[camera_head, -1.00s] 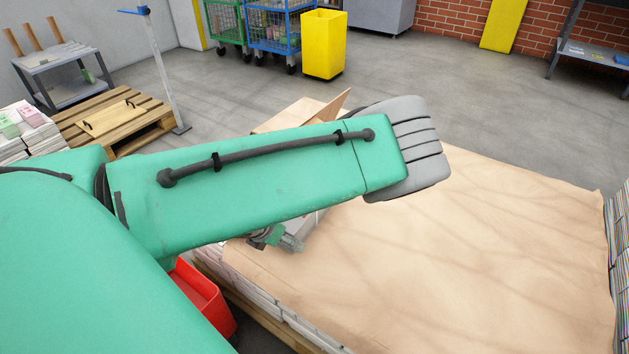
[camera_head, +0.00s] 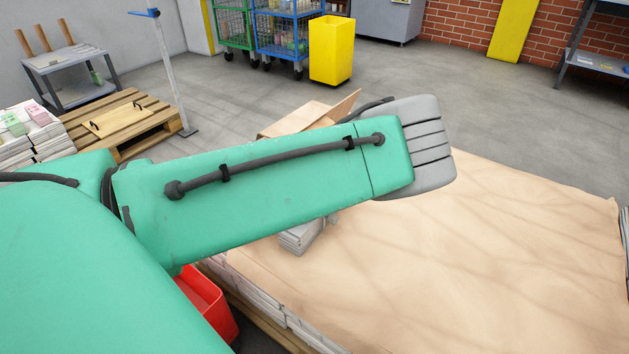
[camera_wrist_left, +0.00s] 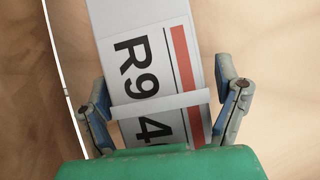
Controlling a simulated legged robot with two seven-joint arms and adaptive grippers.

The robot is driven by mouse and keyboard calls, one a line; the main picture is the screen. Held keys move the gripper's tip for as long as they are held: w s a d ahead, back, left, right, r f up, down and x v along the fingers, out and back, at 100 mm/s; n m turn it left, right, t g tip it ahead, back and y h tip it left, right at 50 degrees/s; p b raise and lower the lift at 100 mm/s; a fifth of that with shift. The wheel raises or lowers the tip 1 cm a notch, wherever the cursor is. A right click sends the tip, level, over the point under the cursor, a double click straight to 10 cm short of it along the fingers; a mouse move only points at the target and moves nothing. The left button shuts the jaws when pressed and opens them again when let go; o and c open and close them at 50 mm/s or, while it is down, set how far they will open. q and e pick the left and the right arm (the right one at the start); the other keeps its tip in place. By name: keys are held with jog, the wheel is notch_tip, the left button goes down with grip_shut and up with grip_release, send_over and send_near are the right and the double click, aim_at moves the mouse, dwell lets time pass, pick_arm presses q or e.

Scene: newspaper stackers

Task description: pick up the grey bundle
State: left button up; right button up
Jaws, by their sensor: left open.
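The grey bundle (camera_head: 300,238) lies on the brown paper sheet (camera_head: 470,270) in the head view, mostly hidden behind my green left arm. In the left wrist view the bundle (camera_wrist_left: 150,60) fills the middle, with a white label reading "R9 4", a red stripe and a pale strap across it. My left gripper (camera_wrist_left: 165,105) is open, with one finger on each side of the bundle near the strap. I cannot tell whether the fingers touch it or how high they are. In the head view my left arm hides most of this gripper. My right gripper is not in view.
The paper covers a wide stack on a pallet. An open cardboard box (camera_head: 295,118) stands behind my arm, and a red bin (camera_head: 208,305) is below it. A wooden pallet (camera_head: 150,130) and yellow bin (camera_head: 332,50) stand farther back. The paper's right part is clear.

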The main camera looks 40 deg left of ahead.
pick_arm(q)
jog(key=shift+a+f, duration=0.2)
jog(key=shift+d+r, duration=0.1)
jog(key=shift+d, duration=0.2)
jog(key=c, duration=1.7)
jog(key=shift+w+r, duration=0.1)
jog(key=shift+c, duration=0.3)
